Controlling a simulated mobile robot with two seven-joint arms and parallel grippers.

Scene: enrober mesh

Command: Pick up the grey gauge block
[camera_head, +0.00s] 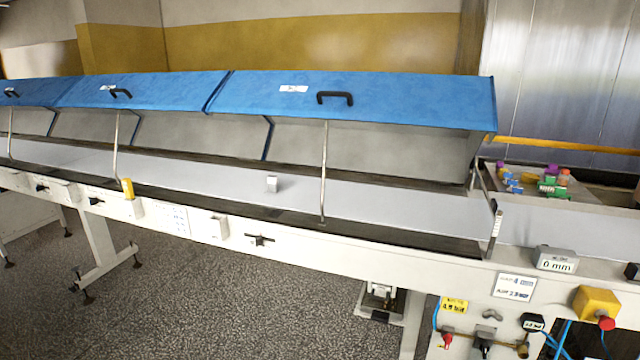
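A small light grey block (272,184), which looks like the gauge block, sits upright on the pale grey belt (380,205) under the raised blue cover, near the middle of the view. A thin metal strut stands to its right, apart from it. Nothing touches the block except the surface beneath it. Neither of my grippers shows in the head view, so I cannot see whether they are open or shut.
Blue hinged covers (400,98) are propped open on thin struts (324,170). A yellow piece (127,188) is at the front rail on the left. A grey display box (555,260) reads 0 mm. Colourful items (550,185) stand at the right end. A yellow box with red button (597,303) is front right.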

